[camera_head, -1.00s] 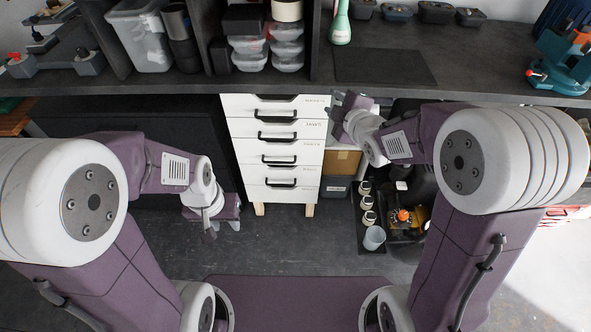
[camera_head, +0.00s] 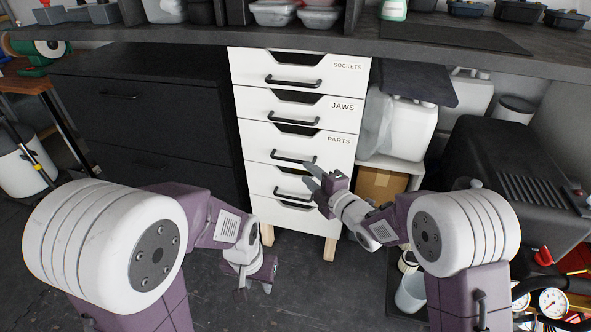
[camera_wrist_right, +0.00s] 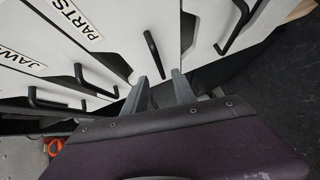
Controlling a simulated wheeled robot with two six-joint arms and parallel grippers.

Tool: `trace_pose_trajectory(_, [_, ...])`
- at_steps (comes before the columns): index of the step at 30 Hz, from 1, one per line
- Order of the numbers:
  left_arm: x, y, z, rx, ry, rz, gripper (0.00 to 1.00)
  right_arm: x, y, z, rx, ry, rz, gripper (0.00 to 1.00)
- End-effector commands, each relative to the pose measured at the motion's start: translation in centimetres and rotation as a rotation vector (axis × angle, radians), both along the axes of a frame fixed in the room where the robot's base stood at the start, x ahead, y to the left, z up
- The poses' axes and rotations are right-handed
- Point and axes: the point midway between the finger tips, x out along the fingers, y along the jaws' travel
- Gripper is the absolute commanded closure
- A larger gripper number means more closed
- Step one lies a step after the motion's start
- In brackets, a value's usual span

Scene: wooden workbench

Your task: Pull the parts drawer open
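The parts drawer (camera_head: 325,150) is white, third from the top, with a PARTS label and a black bar handle (camera_head: 293,159). It looks shut, flush with its neighbours. My right gripper (camera_head: 310,176) is open at the right end of this handle. In the right wrist view, the parts handle (camera_wrist_right: 152,52) lies just beyond and between the parted fingertips of the right gripper (camera_wrist_right: 160,77). Contact cannot be told. My left gripper (camera_head: 253,290) hangs low, in front of the cabinet's lower left, with its fingers apart and empty.
A black cabinet (camera_head: 140,105) stands to the left. A cardboard box (camera_head: 381,184) and white canisters (camera_head: 410,125) are at the right. The bench top overhangs.

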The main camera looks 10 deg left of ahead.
Motion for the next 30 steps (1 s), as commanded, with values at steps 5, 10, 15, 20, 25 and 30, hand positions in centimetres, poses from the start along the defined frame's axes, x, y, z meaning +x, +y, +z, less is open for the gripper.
trace_pose_trajectory(5, [0.0,0.0,1.7,0.000,-0.001,0.000,0.64,1.9,1.9,-0.2,0.000,0.001,0.002,0.67])
trace_pose_trajectory(10, [0.0,0.0,-0.5,0.000,0.001,0.000,0.64,4.5,4.3,-1.3,0.000,-0.001,0.001,0.67])
trace_pose_trajectory(15, [0.0,0.0,-1.1,0.000,0.000,0.000,0.64,6.0,5.7,-1.3,0.000,0.000,0.000,0.67])
trace_pose_trajectory(20, [0.0,0.0,-1.2,0.000,0.000,0.000,0.64,6.4,6.0,-1.2,0.001,0.001,-0.001,0.67])
trace_pose_trajectory(25, [0.0,0.0,-1.1,0.000,0.000,0.000,0.64,6.4,6.0,-1.1,0.000,0.001,-0.001,0.67])
trace_pose_trajectory(30, [0.0,0.0,-1.1,0.000,0.000,0.000,0.64,6.3,6.0,-1.1,0.000,0.001,-0.001,1.00])
